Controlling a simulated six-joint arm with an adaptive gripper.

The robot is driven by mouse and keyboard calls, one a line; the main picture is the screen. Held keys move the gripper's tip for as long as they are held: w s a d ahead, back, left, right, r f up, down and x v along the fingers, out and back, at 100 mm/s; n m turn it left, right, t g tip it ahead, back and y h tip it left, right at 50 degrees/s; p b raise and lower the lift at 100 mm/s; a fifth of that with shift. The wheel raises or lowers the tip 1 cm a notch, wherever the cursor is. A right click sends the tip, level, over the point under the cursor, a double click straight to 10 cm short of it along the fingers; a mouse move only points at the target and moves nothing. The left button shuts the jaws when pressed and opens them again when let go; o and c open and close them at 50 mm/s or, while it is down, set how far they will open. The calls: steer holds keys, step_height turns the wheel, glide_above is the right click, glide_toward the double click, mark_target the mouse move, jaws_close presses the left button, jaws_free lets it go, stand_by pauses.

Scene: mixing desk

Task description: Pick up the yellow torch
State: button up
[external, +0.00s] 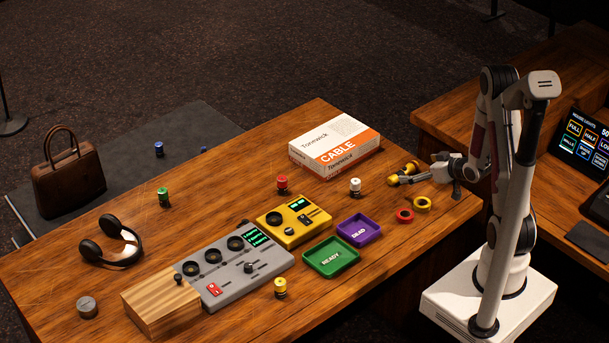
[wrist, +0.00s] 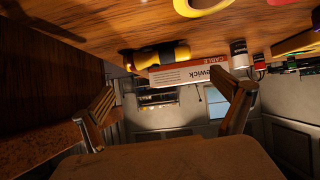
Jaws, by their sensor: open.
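The yellow torch (external: 408,168) lies on the wooden desk near its right edge, right of the cable box. In the wrist view the yellow and black torch (wrist: 160,56) lies on its side against the upside-down desk, in front of the box. My gripper (external: 408,181) is low at the desk's right edge, close to the torch and partly overlapping it in the external view. In the wrist view my gripper's fingers (wrist: 167,105) are spread wide with nothing between them, and the torch shows beyond them, between their tips.
The cable box (external: 335,140) stands behind the torch. A yellow ring (external: 422,203) and a red ring (external: 404,216) lie nearby. A white-topped pot (external: 355,187), purple tray (external: 360,230), green tray (external: 331,257) and mixing console (external: 222,270) are further left.

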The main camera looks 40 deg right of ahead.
mark_target(405, 171)
steer(key=shift+s+f, duration=0.1)
steer(key=shift+f, duration=0.55)
steer(key=shift+x, duration=1.3)
steer(key=shift+x, duration=2.65)
steer(key=shift+d+r, duration=0.15)
steer(key=shift+r, duration=0.05)
